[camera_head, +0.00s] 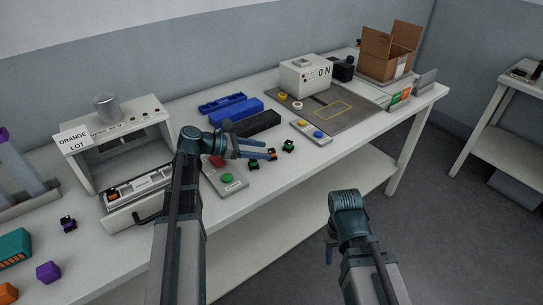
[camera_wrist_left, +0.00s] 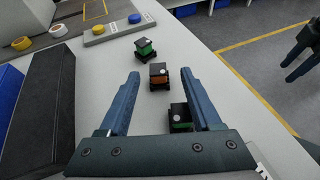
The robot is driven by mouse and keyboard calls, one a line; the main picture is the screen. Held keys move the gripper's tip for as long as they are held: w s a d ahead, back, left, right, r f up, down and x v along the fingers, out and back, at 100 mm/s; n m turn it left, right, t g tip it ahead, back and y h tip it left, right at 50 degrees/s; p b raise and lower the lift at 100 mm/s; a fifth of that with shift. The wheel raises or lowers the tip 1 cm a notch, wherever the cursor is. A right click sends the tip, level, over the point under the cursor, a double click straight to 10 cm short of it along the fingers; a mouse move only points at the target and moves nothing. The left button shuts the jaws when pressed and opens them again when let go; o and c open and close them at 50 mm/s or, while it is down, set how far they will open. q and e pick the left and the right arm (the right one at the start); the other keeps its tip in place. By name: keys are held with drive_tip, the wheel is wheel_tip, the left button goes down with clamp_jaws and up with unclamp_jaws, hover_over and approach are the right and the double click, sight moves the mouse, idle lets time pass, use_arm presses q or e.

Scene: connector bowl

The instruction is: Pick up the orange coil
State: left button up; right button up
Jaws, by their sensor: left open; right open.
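The orange coil (camera_head: 271,154) is a small black-framed block with an orange middle, lying on the white table. In the left wrist view the orange coil (camera_wrist_left: 158,78) shows between the tips of my open left gripper (camera_wrist_left: 160,76), which is empty. In the head view my left gripper (camera_head: 262,149) reaches right over the table, its tips near the coil. Green coils lie on either side: one farther off (camera_wrist_left: 145,48) and one nearer (camera_wrist_left: 180,118), between the fingers in the picture. My right gripper (camera_wrist_left: 301,48) is off the table's front edge, seen in part.
A black bin (camera_head: 258,124) and blue bins (camera_head: 232,108) stand behind my left gripper. A control box with a red and a green button (camera_head: 227,179) lies close by. A yellow-and-blue button box (camera_head: 311,132) stands farther right. The table's front edge is close to the coils.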

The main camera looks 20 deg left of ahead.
sight(271, 151)
use_arm(q)
drive_tip(key=b+x, duration=0.1)
drive_tip(key=x, duration=0.3)
drive_tip(key=shift+a, duration=0.1)
drive_tip(key=shift+w+d+f, duration=0.1)
drive_tip(key=shift+w+d, duration=0.2)
drive_tip(key=shift+d, duration=0.1)
drive_tip(key=shift+c, duration=0.3)
clamp_jaws()
